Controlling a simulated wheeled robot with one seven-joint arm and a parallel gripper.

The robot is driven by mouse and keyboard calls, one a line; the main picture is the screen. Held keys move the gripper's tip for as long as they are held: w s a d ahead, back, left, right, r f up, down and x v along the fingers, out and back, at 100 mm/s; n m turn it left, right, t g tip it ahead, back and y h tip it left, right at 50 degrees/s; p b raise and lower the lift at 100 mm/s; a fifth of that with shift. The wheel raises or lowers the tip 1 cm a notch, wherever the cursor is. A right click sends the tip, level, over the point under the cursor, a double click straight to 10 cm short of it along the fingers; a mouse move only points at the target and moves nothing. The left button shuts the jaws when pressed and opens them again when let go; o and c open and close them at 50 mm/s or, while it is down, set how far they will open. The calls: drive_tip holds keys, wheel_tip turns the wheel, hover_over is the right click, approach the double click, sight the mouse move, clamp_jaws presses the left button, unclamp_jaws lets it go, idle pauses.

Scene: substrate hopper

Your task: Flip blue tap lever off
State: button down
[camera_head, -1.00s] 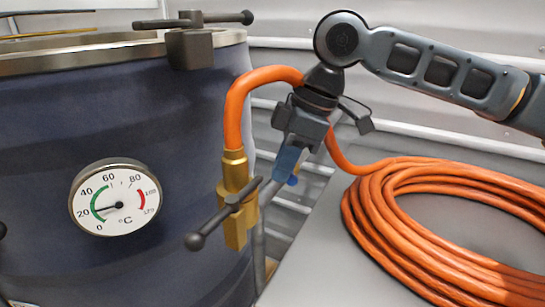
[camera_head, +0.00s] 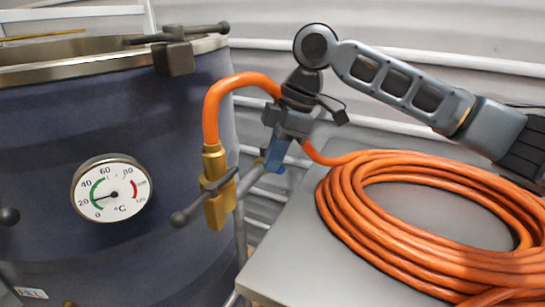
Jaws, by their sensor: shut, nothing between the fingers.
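A blue part (camera_head: 274,164), which looks like the tap lever, shows just below my gripper (camera_head: 278,147). It sits beside a grey pipe and a bit of brass, right of the drum. My gripper points down at it and is shut with nothing held. The fingertips overlap the blue part in the picture, so I cannot tell where fingers end and lever begins, or whether they touch. The tap body is mostly hidden behind my gripper.
A brass valve (camera_head: 217,190) with a dark handle and an orange hose (camera_head: 212,112) stands left of my gripper. The dark blue drum (camera_head: 55,130) bears a dial gauge (camera_head: 111,189). A coiled orange hose (camera_head: 345,205) lies on a grey table (camera_head: 285,250).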

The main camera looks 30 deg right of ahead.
drive_tip(key=d+p, duration=0.2)
drive_tip(key=d, duration=0.4)
drive_tip(key=shift+w, duration=0.45)
drive_tip(key=shift+w+d, duration=0.1)
drive_tip(key=shift+d, duration=0.25)
drive_tip(key=shift+a+r+p, duration=0.1)
drive_tip(key=shift+p, duration=0.25)
